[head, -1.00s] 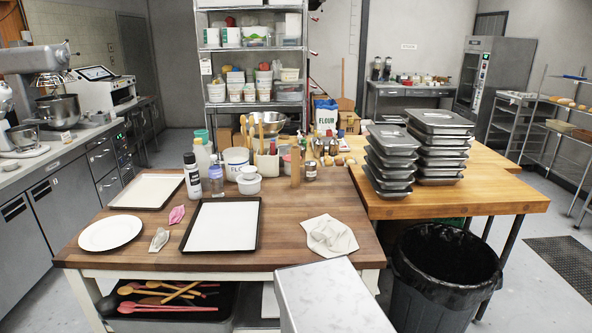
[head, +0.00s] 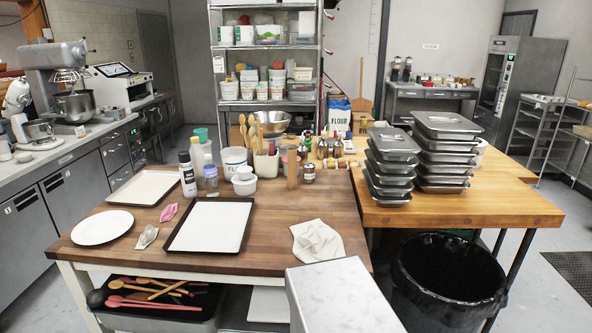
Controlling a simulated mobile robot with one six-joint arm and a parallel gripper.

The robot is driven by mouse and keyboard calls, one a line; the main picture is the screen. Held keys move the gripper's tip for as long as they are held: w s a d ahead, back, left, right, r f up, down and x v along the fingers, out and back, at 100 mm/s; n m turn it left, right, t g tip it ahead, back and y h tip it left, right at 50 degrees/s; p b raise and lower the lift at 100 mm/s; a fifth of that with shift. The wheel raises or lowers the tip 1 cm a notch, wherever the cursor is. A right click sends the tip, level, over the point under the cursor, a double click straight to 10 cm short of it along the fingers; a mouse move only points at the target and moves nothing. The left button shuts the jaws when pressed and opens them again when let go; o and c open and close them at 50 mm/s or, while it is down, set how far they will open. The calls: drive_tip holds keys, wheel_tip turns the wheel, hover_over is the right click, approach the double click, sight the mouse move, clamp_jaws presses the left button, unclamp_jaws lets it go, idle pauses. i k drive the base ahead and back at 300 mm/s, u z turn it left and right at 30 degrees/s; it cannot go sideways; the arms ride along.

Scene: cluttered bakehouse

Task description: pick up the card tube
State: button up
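A plain tan cylinder (head: 292,168), which looks like the card tube, stands upright towards the back right of the dark wooden table (head: 130,258). It is just right of a pale crock (head: 266,166) of wooden utensils and left of a small lidded jar (head: 309,173). Its front is in clear view; I cannot tell whether it touches its neighbours. My gripper is not in the head view.
Two trays (head: 168,239) (head: 112,202), a white plate (head: 101,227), bottles (head: 187,175) and a crumpled cloth (head: 318,240) lie on the table. Stacked steel pans (head: 390,168) stand right. A black bin (head: 447,285) and a pale flat-topped block (head: 338,290) stand in front.

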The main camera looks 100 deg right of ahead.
sight(291, 150)
drive_tip(key=u, duration=0.15)
drive_tip(key=k, duration=0.95)
drive_tip(key=z, duration=1.85)
drive_tip(key=i, duration=1)
drive_tip(key=z, duration=0.15)
drive_tip(key=k, duration=0.2)
drive_tip(key=u, duration=0.05)
